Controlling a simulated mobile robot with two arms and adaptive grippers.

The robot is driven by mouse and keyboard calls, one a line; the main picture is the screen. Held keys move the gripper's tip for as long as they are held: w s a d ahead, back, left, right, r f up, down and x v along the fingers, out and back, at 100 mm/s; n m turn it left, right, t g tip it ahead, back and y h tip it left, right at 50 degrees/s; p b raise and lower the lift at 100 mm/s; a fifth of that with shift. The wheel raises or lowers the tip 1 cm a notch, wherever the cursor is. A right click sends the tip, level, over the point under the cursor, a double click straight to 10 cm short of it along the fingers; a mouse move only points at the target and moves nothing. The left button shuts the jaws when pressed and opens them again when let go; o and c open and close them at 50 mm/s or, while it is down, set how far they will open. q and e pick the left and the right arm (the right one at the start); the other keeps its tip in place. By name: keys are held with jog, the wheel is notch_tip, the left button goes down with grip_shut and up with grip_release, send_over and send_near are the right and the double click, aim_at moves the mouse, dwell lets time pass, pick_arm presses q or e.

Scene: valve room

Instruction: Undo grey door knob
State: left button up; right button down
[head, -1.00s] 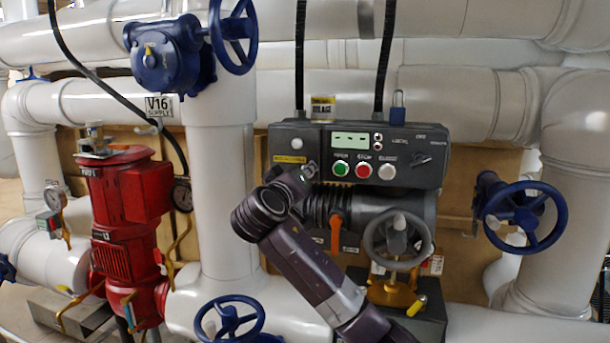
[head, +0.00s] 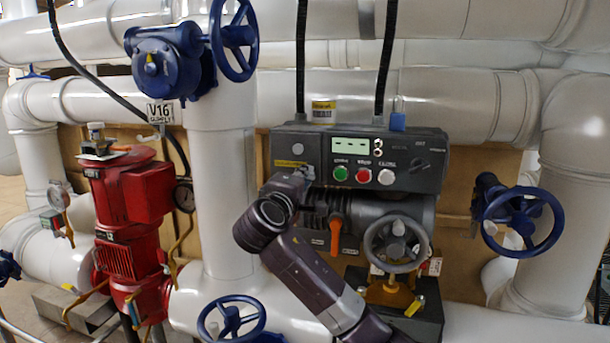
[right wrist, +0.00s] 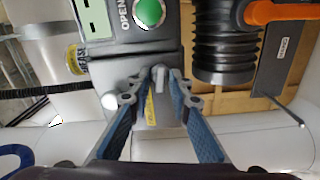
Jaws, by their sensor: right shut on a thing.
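My right gripper (head: 303,173) is at the lower front of the dark grey control box (head: 432,172), below its yellow label. In the right wrist view, the fingertips (right wrist: 161,75) of the gripper are closed in around a small grey knob (right wrist: 160,82) on the box. Part of the knob shows between the two blue-padded fingers. In the head view the gripper and wrist hide the knob. My left gripper is in neither view.
A green button (head: 340,174), a red button (head: 363,175) and a white button (head: 386,177) are on the box, right of the gripper. An orange lever (head: 336,236) and a grey handwheel (head: 397,245) stand close below. A red pump (head: 128,225) is at left.

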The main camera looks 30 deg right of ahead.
jog(key=shift+n, duration=0.3)
jog(key=c, duration=2.1)
grip_release()
jog(key=v, duration=1.2)
